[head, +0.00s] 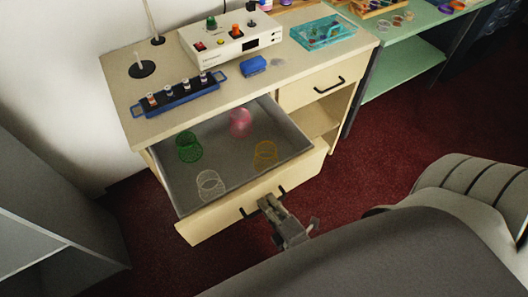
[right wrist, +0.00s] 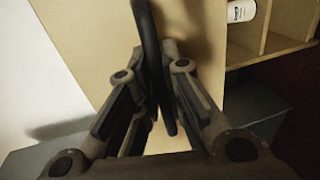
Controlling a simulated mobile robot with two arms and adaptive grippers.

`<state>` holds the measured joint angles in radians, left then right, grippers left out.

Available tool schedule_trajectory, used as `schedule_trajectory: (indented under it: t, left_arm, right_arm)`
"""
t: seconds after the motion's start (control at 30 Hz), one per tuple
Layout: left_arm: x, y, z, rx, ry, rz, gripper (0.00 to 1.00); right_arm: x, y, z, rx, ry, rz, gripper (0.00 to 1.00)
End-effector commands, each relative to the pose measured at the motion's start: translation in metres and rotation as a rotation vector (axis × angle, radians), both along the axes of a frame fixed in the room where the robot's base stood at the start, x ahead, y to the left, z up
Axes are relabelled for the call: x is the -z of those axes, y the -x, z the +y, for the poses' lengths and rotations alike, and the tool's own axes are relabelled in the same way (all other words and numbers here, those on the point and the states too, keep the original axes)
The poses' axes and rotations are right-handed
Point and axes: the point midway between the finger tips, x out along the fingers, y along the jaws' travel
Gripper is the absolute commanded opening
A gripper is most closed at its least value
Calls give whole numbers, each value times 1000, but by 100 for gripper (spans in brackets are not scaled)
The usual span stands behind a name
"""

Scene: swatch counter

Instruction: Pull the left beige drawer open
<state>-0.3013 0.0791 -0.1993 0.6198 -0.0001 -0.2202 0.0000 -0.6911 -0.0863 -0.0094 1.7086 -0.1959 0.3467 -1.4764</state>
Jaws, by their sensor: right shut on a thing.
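The left beige drawer (head: 205,228) stands well out of the counter (head: 118,72) in the head view, its grey inside showing. Its black bar handle (head: 248,211) is on the drawer front and is partly hidden by my right gripper (head: 267,202). In the right wrist view the fingers are closed around the dark handle bar (right wrist: 147,32), with the beige front behind it. My left gripper is in neither view.
The drawer holds green (head: 188,147), yellow (head: 265,154) and white (head: 209,184) wire cups and a pink round thing (head: 240,121). The right drawer (head: 305,90) is shut above an open shelf. A grey cabinet (head: 50,225) stands at the left.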

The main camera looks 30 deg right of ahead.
Motion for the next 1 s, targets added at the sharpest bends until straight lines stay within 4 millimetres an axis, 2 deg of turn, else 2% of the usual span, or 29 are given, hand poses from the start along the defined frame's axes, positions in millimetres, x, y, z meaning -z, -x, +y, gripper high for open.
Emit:
schedule_trajectory:
  t: [0.5, 0.53, 0.7, 1.0]
  left_arm:
    - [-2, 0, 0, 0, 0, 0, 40]
    - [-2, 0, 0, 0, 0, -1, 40]
    - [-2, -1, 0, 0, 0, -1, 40]
    - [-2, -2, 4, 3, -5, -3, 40]
  right_arm:
    - [1, 5, 0, 1, -2, 1, 0]
    - [1, 5, 0, 1, -2, 1, 12]
    - [0, 4, 0, 1, -2, 0, 32]
    - [0, 5, 0, 1, -1, -1, 32]
